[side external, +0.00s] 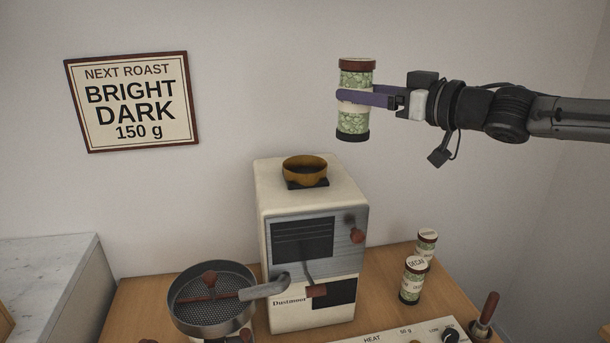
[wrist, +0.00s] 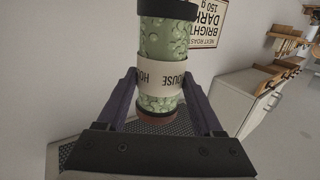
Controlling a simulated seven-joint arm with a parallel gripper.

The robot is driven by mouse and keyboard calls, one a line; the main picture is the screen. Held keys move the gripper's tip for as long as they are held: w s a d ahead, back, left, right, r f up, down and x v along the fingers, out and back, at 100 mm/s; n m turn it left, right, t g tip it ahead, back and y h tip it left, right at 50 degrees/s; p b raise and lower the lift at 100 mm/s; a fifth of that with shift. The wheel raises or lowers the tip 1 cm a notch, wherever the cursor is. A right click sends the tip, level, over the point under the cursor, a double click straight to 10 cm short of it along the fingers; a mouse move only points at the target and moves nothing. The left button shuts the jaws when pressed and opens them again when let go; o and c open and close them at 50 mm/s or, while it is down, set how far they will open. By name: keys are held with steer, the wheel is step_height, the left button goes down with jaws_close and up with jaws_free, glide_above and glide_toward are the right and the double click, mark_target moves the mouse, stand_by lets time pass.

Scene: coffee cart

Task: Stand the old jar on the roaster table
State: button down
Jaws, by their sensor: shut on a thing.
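A green patterned jar (side external: 355,78) with a pale label band, a red-brown top and a black bottom end is high in the air, about upright. My gripper (side external: 345,97) is shut on its middle, coming from the right. In the wrist view the jar (wrist: 165,45) shows upside down between my fingers (wrist: 160,77), its label reading HOUSE. The wooden roaster table (side external: 385,285) is well below; nothing touches the jar but my gripper. The pictures do not mark which jar is the old one.
A white roaster (side external: 282,200) with an amber bowl (side external: 305,170) on top stands below the jar. A DECAF jar (side external: 411,285) and another jar (side external: 427,243) stand right of it. A round perforated pan (side external: 195,320) is at left. Bare wood shows between roaster and jars.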

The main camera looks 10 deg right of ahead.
steer(key=shift+r, duration=0.15)
steer(key=shift+w+a+f, duration=1)
steer(key=shift+w+f, duration=1.1)
steer(key=shift+w+a+f, duration=1)
steer(key=shift+w+f, duration=1.05)
steer(key=shift+w+a+f, duration=1)
steer(key=shift+w+f, duration=1.1)
steer(key=shift+f, duration=0.2)
steer(key=shift+c, duration=0.2)
jaws_free()
steer(key=shift+f, duration=0.2)
steer(key=v, duration=1.3)
steer(key=shift+s+d+f, duration=0.15)
steer(key=shift+d+f, duration=0.05)
steer(key=shift+d, duration=0.3)
